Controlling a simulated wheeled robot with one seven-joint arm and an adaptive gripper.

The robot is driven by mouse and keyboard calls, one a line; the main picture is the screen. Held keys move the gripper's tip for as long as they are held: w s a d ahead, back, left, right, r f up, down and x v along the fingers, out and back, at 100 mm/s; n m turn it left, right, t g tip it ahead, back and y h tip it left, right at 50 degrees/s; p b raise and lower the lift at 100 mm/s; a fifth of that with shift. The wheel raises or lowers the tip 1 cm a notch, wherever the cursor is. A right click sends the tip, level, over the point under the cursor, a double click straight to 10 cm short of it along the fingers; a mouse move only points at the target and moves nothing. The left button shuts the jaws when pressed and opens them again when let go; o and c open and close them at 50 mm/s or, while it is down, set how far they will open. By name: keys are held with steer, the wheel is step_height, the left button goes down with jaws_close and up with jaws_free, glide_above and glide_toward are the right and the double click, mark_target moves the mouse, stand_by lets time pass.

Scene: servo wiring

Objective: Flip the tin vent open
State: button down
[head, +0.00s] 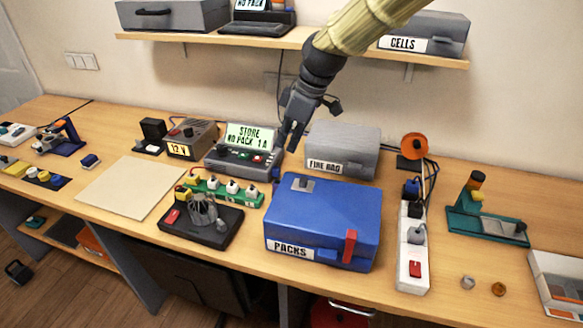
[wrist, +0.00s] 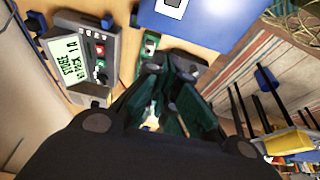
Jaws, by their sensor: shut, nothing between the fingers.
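The blue tin labelled PACKS (head: 325,222) stands on the bench with its lid down. A small grey plate with a dark knob, which looks like the vent (head: 303,184), lies on its lid near the back left. In the wrist view the blue tin (wrist: 205,22) is at the top edge, with a pale patch (wrist: 173,3) cut off by the frame. My gripper (head: 288,140) is shut and empty, above the bench behind the tin, between the store device and the FIRE BAG box. Its fingers (wrist: 172,78) are together in the wrist view, clear of the vent.
The store charger (head: 243,150) is left of my gripper and the grey FIRE BAG box (head: 343,150) right of it. A red latch (head: 349,246) is on the tin's front. A power strip (head: 413,255) stands to its right. A shelf (head: 270,40) runs above.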

mark_target(303, 183)
steer(key=shift+w+d+f+p, duration=0.15)
steer(key=shift+f+p, duration=0.95)
steer(key=shift+f, duration=1.35)
steer(key=shift+s+d+f+p, duration=0.1)
steer(key=shift+d+f+p, duration=0.15)
steer(key=shift+f+p, duration=1.5)
steer(key=shift+d+f+b, duration=0.2)
steer(key=shift+f+b, duration=0.5)
